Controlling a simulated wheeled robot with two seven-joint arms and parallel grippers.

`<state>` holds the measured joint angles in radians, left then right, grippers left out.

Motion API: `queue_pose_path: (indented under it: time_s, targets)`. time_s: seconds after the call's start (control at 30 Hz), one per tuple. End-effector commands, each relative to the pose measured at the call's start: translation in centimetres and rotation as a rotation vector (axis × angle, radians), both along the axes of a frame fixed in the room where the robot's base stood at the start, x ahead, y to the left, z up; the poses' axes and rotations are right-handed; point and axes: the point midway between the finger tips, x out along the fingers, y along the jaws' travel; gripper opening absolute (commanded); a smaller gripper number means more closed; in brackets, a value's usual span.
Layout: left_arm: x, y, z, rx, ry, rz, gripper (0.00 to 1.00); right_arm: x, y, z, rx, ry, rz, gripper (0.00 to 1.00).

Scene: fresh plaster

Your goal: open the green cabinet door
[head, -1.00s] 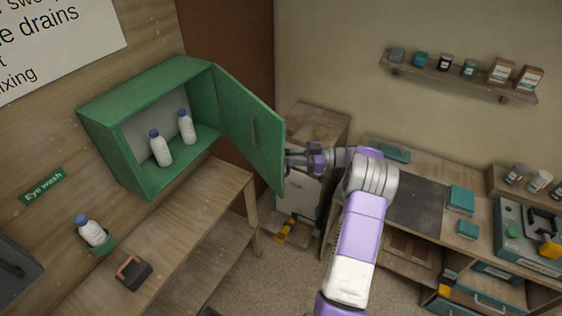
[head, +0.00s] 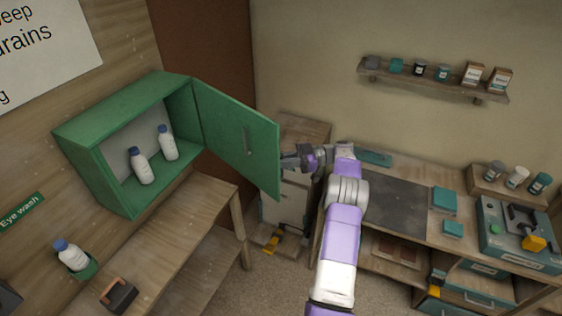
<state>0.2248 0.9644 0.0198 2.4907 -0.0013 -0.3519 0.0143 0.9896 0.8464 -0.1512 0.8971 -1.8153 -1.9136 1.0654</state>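The green cabinet (head: 80,136) is on the wooden wall at the left. Two white bottles with blue caps, one on the left (head: 141,168) and one on the right (head: 168,145), stand inside. My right gripper (head: 288,160) is at the door's free edge, its tips at or just behind it. The door edge hides part of the fingertips, so I cannot tell whether they touch the door. My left gripper is not in view.
A wooden bench (head: 178,235) runs below the cabinet, with a bottle in a green holder (head: 77,260) on the wall and a dark handled block (head: 118,295). A workbench (head: 410,165) with teal boxes stands at the right. A wall shelf (head: 430,83) holds jars.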

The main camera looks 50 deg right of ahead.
Motion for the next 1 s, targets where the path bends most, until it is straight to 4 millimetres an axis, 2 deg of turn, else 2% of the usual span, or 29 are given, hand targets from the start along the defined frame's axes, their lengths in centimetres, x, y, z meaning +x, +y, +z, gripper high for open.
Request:
queue_pose_path:
  time_s: [0.23,0.27,0.33,0.77,1.0]
  targets:
    - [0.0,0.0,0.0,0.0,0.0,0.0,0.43,0.1,0.1,0.1,0.004,-0.003,0.001,0.0]
    - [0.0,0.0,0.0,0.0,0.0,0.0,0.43,0.1,0.1,0.2,0.005,-0.004,0.001,0.24]
    - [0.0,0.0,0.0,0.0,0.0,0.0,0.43,0.1,0.1,0.1,0.004,-0.003,0.001,0.35]
    - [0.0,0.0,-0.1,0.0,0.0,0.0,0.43,-0.2,-0.3,0.0,0.001,-0.002,-0.001,0.35]
    - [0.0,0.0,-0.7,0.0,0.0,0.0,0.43,-1.9,-2.5,-0.2,0.0,-0.002,-0.002,0.35]
